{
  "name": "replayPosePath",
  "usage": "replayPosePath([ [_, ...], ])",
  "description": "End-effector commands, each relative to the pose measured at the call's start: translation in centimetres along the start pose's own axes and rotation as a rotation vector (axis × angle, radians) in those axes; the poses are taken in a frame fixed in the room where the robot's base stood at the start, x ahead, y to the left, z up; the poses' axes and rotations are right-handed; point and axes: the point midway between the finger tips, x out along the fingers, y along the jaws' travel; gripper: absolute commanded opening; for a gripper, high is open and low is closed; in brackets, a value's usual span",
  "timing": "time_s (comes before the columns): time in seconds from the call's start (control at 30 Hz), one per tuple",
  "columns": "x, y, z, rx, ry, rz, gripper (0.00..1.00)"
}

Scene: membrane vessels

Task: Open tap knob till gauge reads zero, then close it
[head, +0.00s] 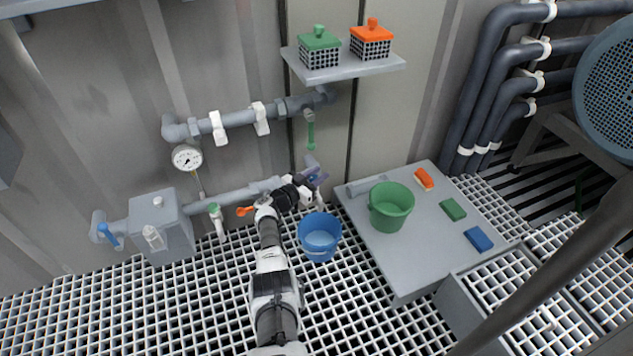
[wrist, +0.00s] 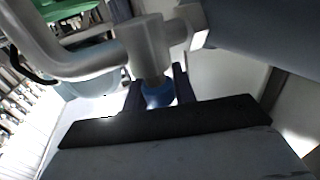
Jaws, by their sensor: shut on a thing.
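The tap (wrist: 150,45) is a grey body with a curved spout, large in the wrist view. Its blue knob (wrist: 158,95) sits between the two dark fingers of my gripper (wrist: 158,88), which is shut on it. In the head view my gripper (head: 313,179) is at the right end of the lower pipe, where my own arm and wrist hide most of the tap. The round white pressure gauge (head: 187,158) hangs left of the tap; its needle is too small to read with certainty. A blue bucket (head: 320,237) stands on the grating below the tap.
Other handles sit along the pipes: orange (head: 245,211), green (head: 213,208), hanging green (head: 310,132) and blue (head: 110,236). A grey table (head: 360,215) with a green bucket (head: 391,206) stands right. A shelf (head: 342,69) holds two baskets above.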

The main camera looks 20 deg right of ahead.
Motion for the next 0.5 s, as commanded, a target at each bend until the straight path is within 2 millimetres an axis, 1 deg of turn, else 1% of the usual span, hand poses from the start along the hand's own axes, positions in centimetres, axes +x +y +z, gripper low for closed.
replayPosePath([
  [0.03,-0.03,-0.09,0.72,0.003,-0.001,0.031,0.04],
  [0.23,0.01,0.15,0.54,0.002,0.000,0.132,0.04],
  [0.5,0.04,0.37,0.15,0.000,0.001,0.200,0.04],
])
